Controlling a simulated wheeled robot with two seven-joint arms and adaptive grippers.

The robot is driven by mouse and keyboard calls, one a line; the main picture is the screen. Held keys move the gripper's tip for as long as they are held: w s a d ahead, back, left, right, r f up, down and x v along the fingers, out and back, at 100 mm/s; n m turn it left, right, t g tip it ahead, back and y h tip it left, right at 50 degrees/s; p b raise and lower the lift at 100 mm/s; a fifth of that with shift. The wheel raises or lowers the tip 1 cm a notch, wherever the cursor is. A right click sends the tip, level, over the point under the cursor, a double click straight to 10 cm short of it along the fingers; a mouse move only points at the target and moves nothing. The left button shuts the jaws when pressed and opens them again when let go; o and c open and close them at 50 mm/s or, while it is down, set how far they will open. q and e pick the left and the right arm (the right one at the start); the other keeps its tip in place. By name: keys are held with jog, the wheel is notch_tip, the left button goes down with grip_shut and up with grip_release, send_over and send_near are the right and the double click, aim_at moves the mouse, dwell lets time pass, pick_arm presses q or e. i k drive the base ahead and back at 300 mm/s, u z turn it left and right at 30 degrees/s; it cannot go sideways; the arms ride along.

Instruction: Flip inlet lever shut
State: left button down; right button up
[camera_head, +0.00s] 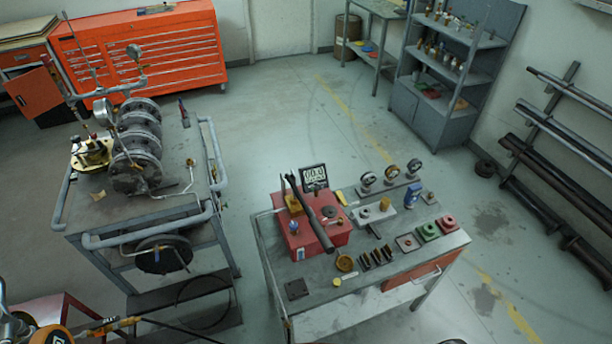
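A flanged valve assembly (135,150) stands on a grey wheeled cart (150,208) at the left. A gauge and piping rise above it, and thin tubing runs from its right side. A brass fitting (92,152) sits at its left. I cannot tell any small inlet lever apart on this assembly. On the workbench, a red box-shaped unit (303,237) carries a long dark handle (318,222) that slants across its top. Neither of my grippers can be made out in the head view.
The workbench (350,279) holds gauges, red and green parts, small dark blocks and a display (314,176). An orange tool cabinet (140,48) stands behind the cart. Shelves (455,70) and a pipe rack (565,160) stand at the right. Floor is clear between cart and bench.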

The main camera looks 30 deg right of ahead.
aim_at(94, 326)
jog(key=u, duration=0.25)
jog(key=k, duration=0.35)
jog(key=u, duration=1.2)
jog(key=i, duration=1.3)
jog(key=z, duration=1.65)
jog(key=k, duration=0.85)
jog(key=u, duration=0.5)
